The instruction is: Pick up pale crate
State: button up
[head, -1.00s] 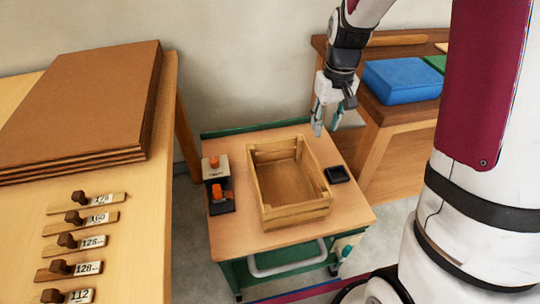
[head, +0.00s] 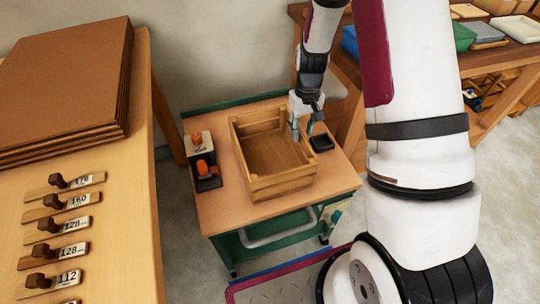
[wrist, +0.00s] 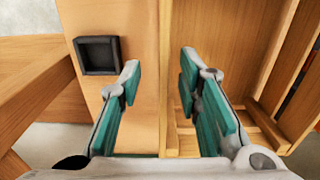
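The pale crate (head: 283,184) is an open, slatted wooden box standing upright on a small cart top. My gripper (head: 303,132) is at the crate's right wall, pointing down. In the wrist view my gripper (wrist: 160,85) has its two teal-padded fingers apart, with the wall's top edge running between them. One finger is over the crate's inside (wrist: 222,50) and the other is over the cart top outside. I see gaps between the fingers and the wall. The crate appears empty.
The wooden-topped green cart (head: 222,210) also holds a black square tray (head: 322,143) close right of the crate and an orange-and-black tool (head: 207,172) on its left. A workbench (head: 110,215) with stacked boards stands at left. A wall is behind.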

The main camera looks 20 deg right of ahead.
jog(key=f, duration=0.5)
jog(key=shift+w+a+b, duration=0.2)
jog(key=shift+b, duration=0.15)
grip_shut()
